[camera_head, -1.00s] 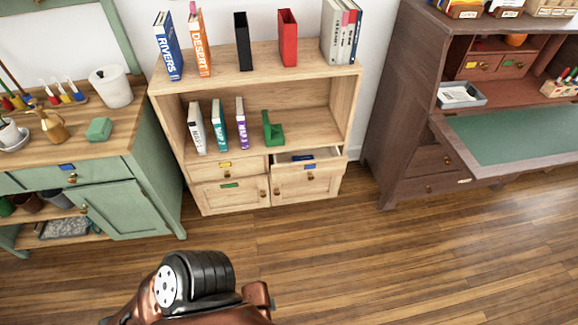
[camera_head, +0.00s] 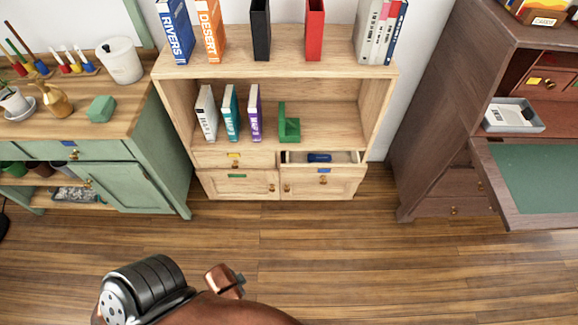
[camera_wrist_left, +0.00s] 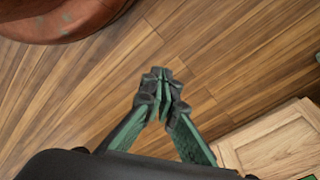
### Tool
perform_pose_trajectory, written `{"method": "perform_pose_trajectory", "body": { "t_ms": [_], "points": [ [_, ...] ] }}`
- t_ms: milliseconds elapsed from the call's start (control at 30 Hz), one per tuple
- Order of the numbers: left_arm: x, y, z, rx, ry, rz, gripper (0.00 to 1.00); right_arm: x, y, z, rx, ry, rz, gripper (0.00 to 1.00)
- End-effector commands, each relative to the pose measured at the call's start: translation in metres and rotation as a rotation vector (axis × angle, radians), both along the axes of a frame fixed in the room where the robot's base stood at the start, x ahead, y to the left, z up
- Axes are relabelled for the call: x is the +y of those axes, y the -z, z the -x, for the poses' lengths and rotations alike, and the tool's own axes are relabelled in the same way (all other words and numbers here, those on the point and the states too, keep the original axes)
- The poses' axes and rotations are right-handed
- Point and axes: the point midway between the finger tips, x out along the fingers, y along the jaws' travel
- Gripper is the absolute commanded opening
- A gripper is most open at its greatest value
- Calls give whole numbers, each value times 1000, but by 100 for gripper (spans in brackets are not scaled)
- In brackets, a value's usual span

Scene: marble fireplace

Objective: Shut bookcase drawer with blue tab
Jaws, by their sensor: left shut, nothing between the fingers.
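The light-wood bookcase (camera_head: 270,118) stands against the wall in the head view. Its upper right drawer, with the blue tab (camera_head: 324,170) on its front, is pulled partly out and shows its inside. A dark blue item (camera_head: 319,157) lies in it. In the left wrist view my left gripper (camera_wrist_left: 161,77) is shut and empty, over the wood floor. A light-wood panel (camera_wrist_left: 268,142) shows at that view's lower right, apart from the fingers. In the head view my left arm crosses the bottom, well in front of the bookcase. My right gripper is not in view.
A green cabinet (camera_head: 125,187) stands left of the bookcase. A dark wooden desk (camera_head: 435,110) with a lowered green-topped flap (camera_head: 530,175) stands to the right. The yellow-tab drawer (camera_head: 235,159) looks shut. Bare floor (camera_head: 330,245) lies in front of the bookcase.

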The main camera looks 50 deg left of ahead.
Motion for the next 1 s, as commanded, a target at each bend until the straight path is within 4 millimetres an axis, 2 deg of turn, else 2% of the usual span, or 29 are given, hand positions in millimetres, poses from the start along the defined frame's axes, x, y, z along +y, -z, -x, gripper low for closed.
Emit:
{"method": "perform_pose_trajectory", "body": {
  "t_ms": [133,233,300,400,500,600,733,833,1000],
  "points": [
    [36,14,-84,-250,172,-106,0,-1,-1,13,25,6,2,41],
    [66,10,-151,-455,333,-238,0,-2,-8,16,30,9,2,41],
    [85,-1,-195,-592,450,-351,0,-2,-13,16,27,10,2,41],
    [108,-26,-250,-769,612,-536,0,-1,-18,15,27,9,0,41],
    [122,-56,-291,-915,753,-731,0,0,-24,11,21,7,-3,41],
    [128,-85,-319,-1025,861,-910,0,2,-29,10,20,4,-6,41],
    [130,-113,-337,-1113,948,-1086,0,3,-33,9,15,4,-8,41],
    [129,-125,-343,-1147,981,-1163,0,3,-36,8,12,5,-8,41],
    [129,-129,-355,-1164,997,-1198,0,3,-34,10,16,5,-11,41]
  ]
}}
